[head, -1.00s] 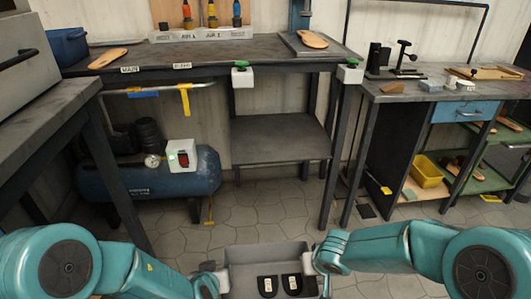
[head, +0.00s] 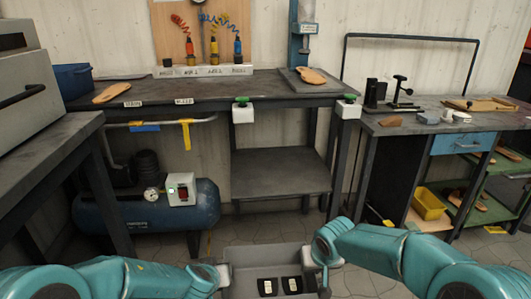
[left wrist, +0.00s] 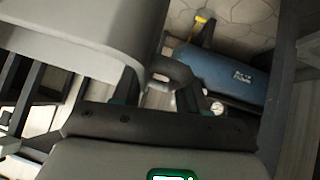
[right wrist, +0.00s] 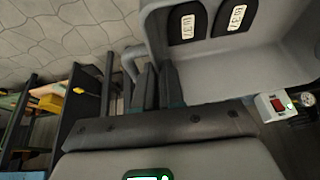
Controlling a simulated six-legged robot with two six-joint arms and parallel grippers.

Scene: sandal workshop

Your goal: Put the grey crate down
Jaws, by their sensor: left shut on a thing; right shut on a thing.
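The grey crate (head: 265,255) is at the bottom middle of the head view, in front of me and apart from the benches. Two black pieces (head: 279,285) with pale labels lie in it. My left gripper (head: 222,275) is shut on the crate's left handle, and my right gripper (head: 311,257) is shut on its right handle. The crate's wall also shows in the left wrist view (left wrist: 80,25). The right wrist view shows its inside (right wrist: 215,70). The crate's underside is hidden.
A dark workbench (head: 140,95) with a lower shelf (head: 265,170) stands ahead. The shelf is bare. A blue compressor tank (head: 140,208) is under the bench at left. A bench with a blue drawer (head: 463,142) is at right, and a machine (head: 25,85) on a table at left.

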